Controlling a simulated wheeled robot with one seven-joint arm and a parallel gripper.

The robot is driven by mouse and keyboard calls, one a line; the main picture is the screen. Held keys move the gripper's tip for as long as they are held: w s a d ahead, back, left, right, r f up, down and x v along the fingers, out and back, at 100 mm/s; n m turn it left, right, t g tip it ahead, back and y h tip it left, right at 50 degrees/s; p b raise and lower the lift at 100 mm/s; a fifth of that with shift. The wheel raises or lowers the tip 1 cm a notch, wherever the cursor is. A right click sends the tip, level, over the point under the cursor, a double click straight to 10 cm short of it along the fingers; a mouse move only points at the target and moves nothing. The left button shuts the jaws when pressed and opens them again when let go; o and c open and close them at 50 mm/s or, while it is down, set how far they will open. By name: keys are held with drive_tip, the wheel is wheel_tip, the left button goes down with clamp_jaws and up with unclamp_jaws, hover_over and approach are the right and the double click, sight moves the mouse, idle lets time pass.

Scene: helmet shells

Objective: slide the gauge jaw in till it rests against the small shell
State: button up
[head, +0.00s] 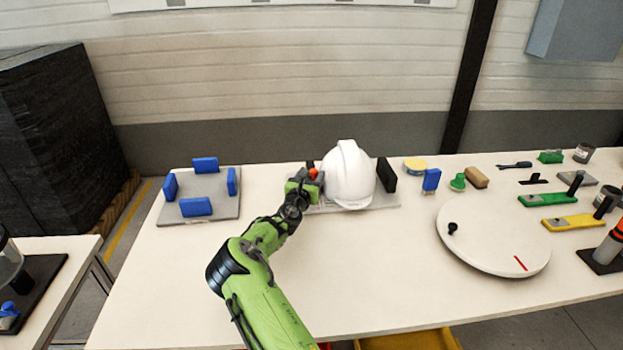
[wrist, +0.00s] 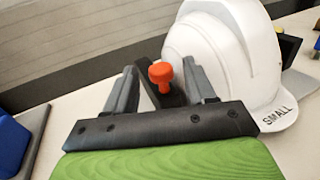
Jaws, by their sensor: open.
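The small shell (head: 349,177) is a white hard hat on a grey gauge base (head: 392,201); in the wrist view (wrist: 225,50) its brim reads "SMALL". A black upright block (head: 386,175) stands at its right. The gauge jaw, a dark piece with an orange-red knob (wrist: 160,74), is at the shell's left; the knob also shows in the head view (head: 313,173). My gripper (wrist: 160,85) is open, its two grey fingers on either side of the knob. Whether the fingers touch the knob, and whether the jaw touches the shell, I cannot tell. My gripper hides part of the jaw.
A grey plate (head: 228,211) with several blue blocks lies to the left. A white turntable (head: 491,238) with a black knob is at the right. Green and yellow gauges (head: 573,222) and small items fill the far right. The front middle of the table (head: 370,270) is clear.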

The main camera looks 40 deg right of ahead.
drive_tip(key=shift+w+d, duration=0.15)
drive_tip(key=shift+d, duration=0.05)
drive_tip(key=shift+c, duration=0.3)
clamp_jaws()
